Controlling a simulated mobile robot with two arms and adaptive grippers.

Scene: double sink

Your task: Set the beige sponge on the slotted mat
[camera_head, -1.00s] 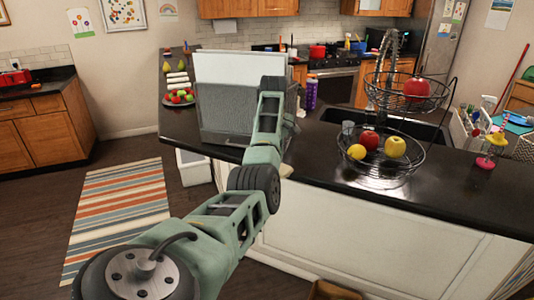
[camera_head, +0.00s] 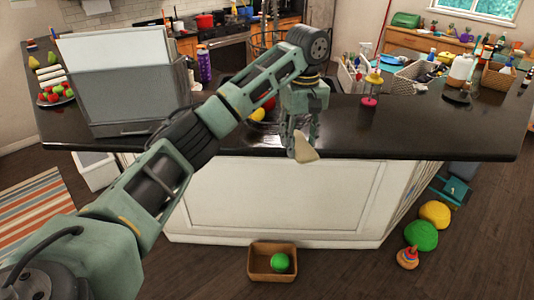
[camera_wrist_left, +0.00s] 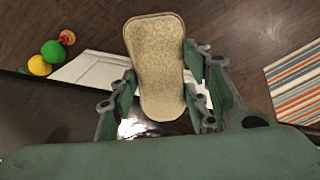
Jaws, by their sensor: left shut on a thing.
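The beige sponge (camera_head: 305,148) is held at the tips of my left gripper (camera_head: 301,133), in front of the dark counter's front edge in the head view. In the left wrist view the sponge (camera_wrist_left: 155,65) is a long rounded block between the fingers of the left gripper (camera_wrist_left: 160,88), which is shut on it. The floor and the white island side show behind it. I cannot make out the slotted mat in any view. My right gripper is not in view.
The dark counter (camera_head: 420,130) has bare room at its right front. A grey file box (camera_head: 130,95) stands at left. A pink-based bottle (camera_head: 372,90) and a wire basket (camera_head: 412,78) stand at the back. A wooden box (camera_head: 272,262) with a green ball lies on the floor.

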